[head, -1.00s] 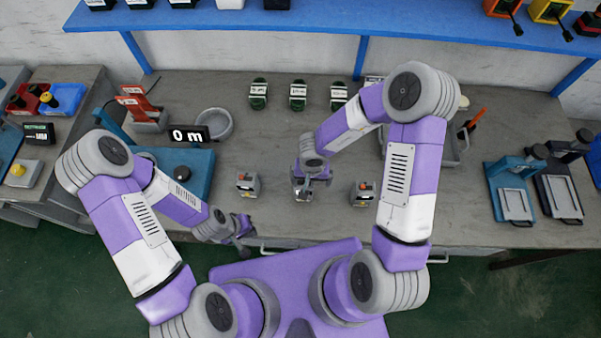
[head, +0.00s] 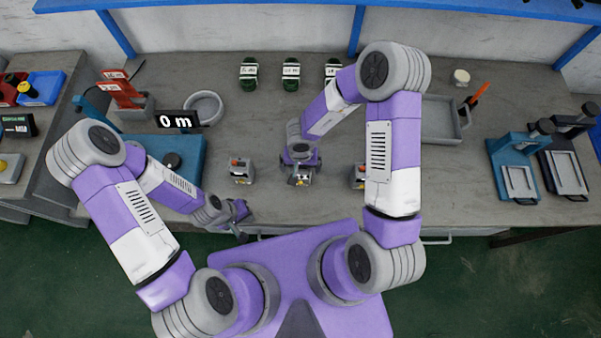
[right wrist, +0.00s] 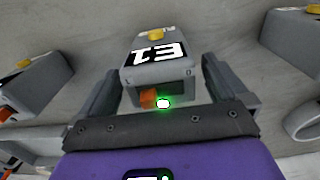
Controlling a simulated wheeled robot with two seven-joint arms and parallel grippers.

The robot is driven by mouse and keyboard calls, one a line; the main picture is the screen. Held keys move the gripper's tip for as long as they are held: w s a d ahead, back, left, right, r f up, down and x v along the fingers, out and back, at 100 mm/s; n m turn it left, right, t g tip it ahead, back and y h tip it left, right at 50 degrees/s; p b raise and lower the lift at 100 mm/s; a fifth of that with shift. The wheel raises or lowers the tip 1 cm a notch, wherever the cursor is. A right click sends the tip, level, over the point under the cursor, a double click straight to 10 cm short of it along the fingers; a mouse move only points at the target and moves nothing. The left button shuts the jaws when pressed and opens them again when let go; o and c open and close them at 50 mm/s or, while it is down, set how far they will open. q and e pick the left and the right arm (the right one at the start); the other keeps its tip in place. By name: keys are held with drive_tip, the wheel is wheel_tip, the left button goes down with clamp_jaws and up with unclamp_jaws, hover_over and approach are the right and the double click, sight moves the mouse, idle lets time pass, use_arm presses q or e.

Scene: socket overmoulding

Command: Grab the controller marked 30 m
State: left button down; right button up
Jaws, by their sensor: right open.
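Three small grey controllers stand in a row near the bench's front edge: a left one (head: 241,171), a middle one (head: 301,180) and a right one (head: 358,177) partly behind my right arm. I cannot read 30 m anywhere.
Several green coils (head: 291,75) with white labels lie at the back. A black display (head: 178,120) reads 0 m by a blue device at left. A grey tray (head: 437,122) and a blue stand (head: 512,160) are at right. The bench between coils and controllers is clear.

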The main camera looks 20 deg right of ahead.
drive_tip(key=shift+r, duration=0.15)
drive_tip(key=c, duration=1.1)
